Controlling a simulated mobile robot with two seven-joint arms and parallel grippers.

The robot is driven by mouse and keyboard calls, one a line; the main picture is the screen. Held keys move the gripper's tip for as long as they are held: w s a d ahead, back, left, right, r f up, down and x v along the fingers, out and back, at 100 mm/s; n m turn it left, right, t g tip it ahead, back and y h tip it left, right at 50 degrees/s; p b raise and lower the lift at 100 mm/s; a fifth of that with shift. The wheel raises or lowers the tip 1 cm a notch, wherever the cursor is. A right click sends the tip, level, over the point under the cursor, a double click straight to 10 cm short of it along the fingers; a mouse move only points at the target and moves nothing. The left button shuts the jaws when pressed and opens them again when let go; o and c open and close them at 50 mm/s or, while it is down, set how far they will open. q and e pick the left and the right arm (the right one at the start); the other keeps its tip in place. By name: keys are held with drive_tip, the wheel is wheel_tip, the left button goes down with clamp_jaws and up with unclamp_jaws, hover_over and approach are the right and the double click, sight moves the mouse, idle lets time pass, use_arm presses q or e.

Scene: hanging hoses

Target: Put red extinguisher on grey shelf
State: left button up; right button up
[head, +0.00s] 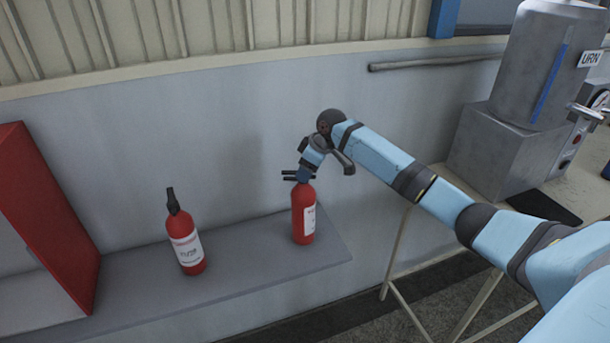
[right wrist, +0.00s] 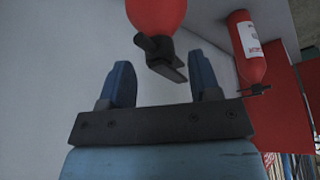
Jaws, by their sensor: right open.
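Two red extinguishers stand upright on the grey shelf (head: 236,272). The left extinguisher (head: 186,245) has a black top and a white label. The right extinguisher (head: 303,222) is near the shelf's right end. My right gripper (head: 302,175) is at the top of the right extinguisher. In the right wrist view, my right gripper (right wrist: 161,76) has its two blue fingers apart. The black handle of the nearer extinguisher (right wrist: 157,12) shows between and just beyond the fingertips; I cannot tell whether they touch. The other extinguisher (right wrist: 247,52) is off to the right there. My left gripper is not in view.
A red cabinet (head: 62,215) stands at the shelf's left end. A grey wall (head: 230,130) runs behind the shelf. A metal urn (head: 538,70) stands on a table at the right, with thin table legs (head: 398,250) below. Bare shelf lies between the extinguishers.

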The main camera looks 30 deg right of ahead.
drive_tip(key=v, duration=0.9)
drive_tip(key=s+a+f+t+y, duration=0.1)
drive_tip(key=s+a+f, duration=0.3)
drive_tip(key=a+f, duration=0.25)
drive_tip(key=s+a+f+t, duration=0.1)
drive_tip(key=s+a+f, duration=0.2)
drive_tip(key=a+f, duration=0.35)
drive_tip(key=s+a+f+t+y, duration=0.1)
drive_tip(key=s+a+f+t, duration=0.1)
drive_tip(key=s+a+f, duration=0.35)
drive_tip(key=s+a+f+m+t, duration=0.1)
drive_tip(key=s+a+f, duration=0.1)
drive_tip(key=s+f, duration=0.2)
drive_tip(key=s+a+f+m+t, duration=0.1)
drive_tip(key=s+a+f, duration=0.2)
drive_tip(key=s, duration=0.7)
drive_tip(key=s+a+f+m+t+h, duration=0.1)
drive_tip(key=s+a+f, duration=0.2)
drive_tip(key=s+f, duration=0.3)
drive_tip(key=shift+s+m+b, duration=0.4)
drive_tip(key=shift+s, duration=0.5)
drive_tip(key=shift+f, duration=0.15)
